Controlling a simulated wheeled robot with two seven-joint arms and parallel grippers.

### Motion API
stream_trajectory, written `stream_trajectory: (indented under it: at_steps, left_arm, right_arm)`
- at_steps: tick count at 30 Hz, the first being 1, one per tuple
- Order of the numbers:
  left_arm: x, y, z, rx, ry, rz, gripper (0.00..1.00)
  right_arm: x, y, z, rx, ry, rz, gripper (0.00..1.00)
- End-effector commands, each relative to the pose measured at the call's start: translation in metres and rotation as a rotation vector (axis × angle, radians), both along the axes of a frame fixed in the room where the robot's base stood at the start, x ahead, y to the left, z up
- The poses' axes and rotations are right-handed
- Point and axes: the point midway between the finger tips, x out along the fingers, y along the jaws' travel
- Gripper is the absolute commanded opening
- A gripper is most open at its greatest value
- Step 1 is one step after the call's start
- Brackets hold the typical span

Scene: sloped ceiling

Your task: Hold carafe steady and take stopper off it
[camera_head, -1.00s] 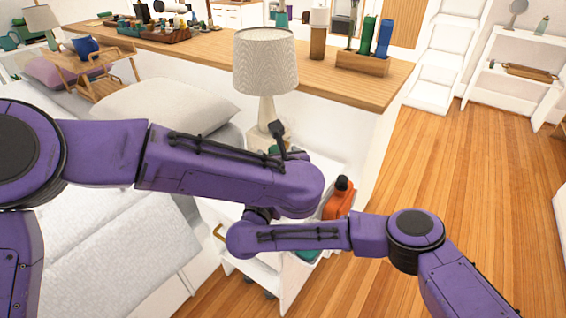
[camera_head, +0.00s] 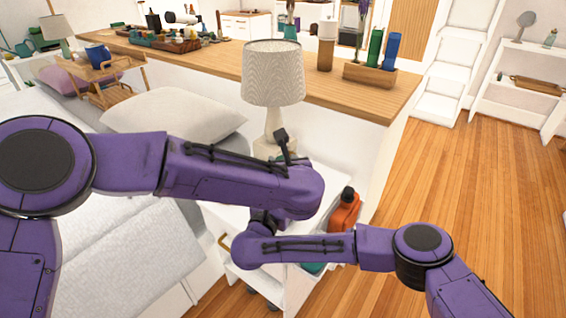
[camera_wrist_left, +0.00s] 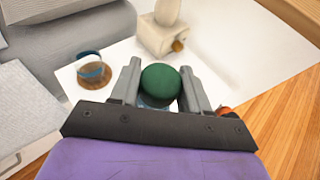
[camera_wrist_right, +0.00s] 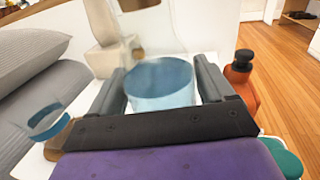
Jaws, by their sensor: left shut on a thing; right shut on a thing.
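The green round stopper (camera_wrist_left: 161,83) is between the fingers of my left gripper (camera_wrist_left: 163,92), which is shut on it. A little blue shows just below the stopper. My right gripper (camera_wrist_right: 161,85) is shut on the carafe, whose blue part (camera_wrist_right: 160,82) fills the space between its fingers. The carafe's upper part is pale and hard to make out, and the stopper is not in the right wrist view. I cannot tell whether the stopper still touches the carafe.
A white bedside top (camera_wrist_left: 125,62) carries a lamp (camera_head: 273,85), a blue mug-like thing (camera_wrist_left: 93,68) and an orange bottle with a black cap (camera_wrist_right: 242,80). A teal thing (camera_wrist_right: 283,157) is close to my right gripper. The bed lies left; wooden floor (camera_head: 470,200) is open right.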

Motion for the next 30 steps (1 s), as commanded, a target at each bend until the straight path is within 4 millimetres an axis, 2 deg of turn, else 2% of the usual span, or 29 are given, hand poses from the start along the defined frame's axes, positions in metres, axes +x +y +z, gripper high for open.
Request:
stream_trajectory:
  at_steps: [17, 30]
  left_arm:
    - [0.000, -0.001, 0.001, 0.000, 0.000, 0.000, 0.09]
    - [0.000, -0.001, 0.015, -0.001, -0.001, 0.000, 0.09]
  right_arm:
    - [0.000, 0.000, 0.001, 0.000, -0.001, 0.000, 0.27]
    - [0.000, 0.000, 0.001, 0.000, -0.001, 0.000, 0.27]
